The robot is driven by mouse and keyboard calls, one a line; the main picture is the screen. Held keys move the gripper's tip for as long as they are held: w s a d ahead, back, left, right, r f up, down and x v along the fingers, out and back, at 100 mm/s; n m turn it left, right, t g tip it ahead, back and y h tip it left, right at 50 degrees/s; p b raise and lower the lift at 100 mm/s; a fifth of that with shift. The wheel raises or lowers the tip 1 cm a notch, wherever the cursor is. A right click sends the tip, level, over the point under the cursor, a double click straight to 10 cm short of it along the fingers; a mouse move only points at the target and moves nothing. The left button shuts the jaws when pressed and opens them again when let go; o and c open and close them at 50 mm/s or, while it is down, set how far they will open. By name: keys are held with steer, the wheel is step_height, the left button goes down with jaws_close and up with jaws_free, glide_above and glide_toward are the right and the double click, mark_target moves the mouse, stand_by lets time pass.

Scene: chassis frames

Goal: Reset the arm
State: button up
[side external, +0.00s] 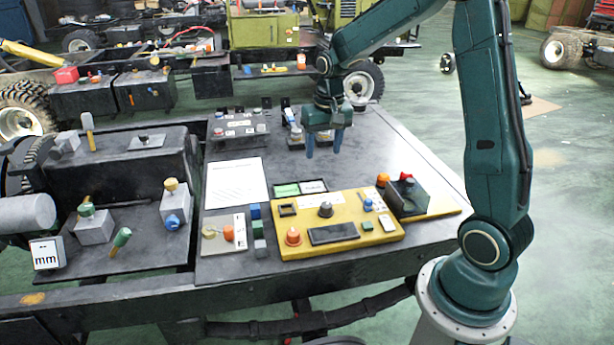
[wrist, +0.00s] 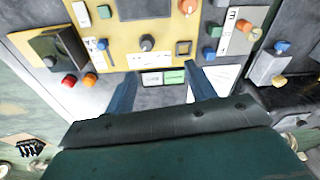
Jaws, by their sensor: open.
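My gripper (side external: 324,143) hangs above the grey work table, behind the yellow control panel (side external: 370,243). Its two blue fingers point down, apart, with nothing between them. In the wrist view my gripper (wrist: 160,92) is open and empty, and the yellow panel (wrist: 165,52) lies beyond the fingertips. The panel carries a black knob (side external: 325,209), an orange button (side external: 293,236) and a dark screen (side external: 334,234). My green arm reaches in from the right.
A black box with a red part (side external: 407,194) stands at the panel's right. A white sheet (side external: 237,183) lies left of my gripper. Switch blocks (side external: 238,128) stand at the table's back. Knobs and levers (side external: 94,224) crowd the left.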

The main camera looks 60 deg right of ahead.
steer(key=s+a+r+n+t, duration=0.2)
steer(key=s+a+r+n, duration=0.1)
steer(key=s+a+r, duration=0.6)
steer(key=s+a+r+n+t, duration=0.1)
steer(key=s+a+n, duration=0.1)
steer(key=s, duration=0.4)
steer(key=s+a+r+n+t, duration=0.1)
steer(key=s+a+r+n, duration=0.1)
steer(key=s+a, duration=0.3)
steer(key=shift+s, duration=0.55)
